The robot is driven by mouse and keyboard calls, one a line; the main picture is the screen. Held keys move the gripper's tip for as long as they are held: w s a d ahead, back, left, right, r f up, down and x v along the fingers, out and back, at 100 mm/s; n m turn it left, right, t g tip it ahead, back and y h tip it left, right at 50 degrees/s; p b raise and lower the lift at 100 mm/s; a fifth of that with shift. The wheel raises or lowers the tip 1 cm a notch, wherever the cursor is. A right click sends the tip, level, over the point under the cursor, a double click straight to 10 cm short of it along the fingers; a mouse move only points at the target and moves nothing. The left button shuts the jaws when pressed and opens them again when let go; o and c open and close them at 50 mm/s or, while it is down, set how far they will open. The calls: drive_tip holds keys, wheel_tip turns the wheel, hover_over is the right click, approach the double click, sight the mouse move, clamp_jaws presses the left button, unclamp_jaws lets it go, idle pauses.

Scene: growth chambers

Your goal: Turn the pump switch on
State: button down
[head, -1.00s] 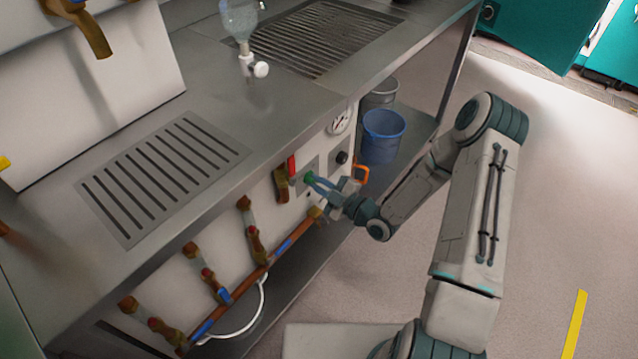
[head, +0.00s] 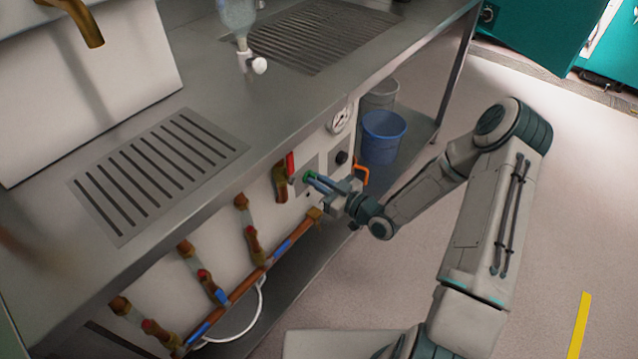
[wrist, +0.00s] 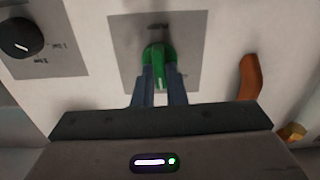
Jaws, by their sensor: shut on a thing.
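The green pump switch (wrist: 159,56) sits on a grey plate (wrist: 190,30) on the white panel, upright in the wrist view, with a white mark near its lower end. In the head view the switch (head: 307,177) is small and partly hidden by my fingers. My gripper (wrist: 161,80) is shut on the green switch, one blue-grey finger on each side of it. In the head view my gripper (head: 318,183) reaches the panel from the right, under the bench edge. The lettering on the plate is too blurred to read.
A black knob (wrist: 18,37) is left of the switch in the wrist view. Brown pipes with red valves (head: 250,232), an orange handle (head: 361,174) and a round gauge (head: 340,120) surround the panel. A blue bucket (head: 383,135) stands behind.

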drive_tip(key=m, duration=0.9)
drive_tip(key=shift+w+d+f, duration=0.1)
drive_tip(key=shift+d+f, duration=0.05)
drive_tip(key=shift+f, duration=0.05)
drive_tip(key=shift+m, duration=0.3)
drive_tip(key=c, duration=1.5)
unclamp_jaws()
drive_tip(key=shift+d+r, duration=0.1)
drive_tip(key=p+v, duration=0.1)
drive_tip(key=v, duration=1.2)
drive_tip(key=shift+s+d, duration=0.2)
drive_tip(key=shift+s, duration=0.05)
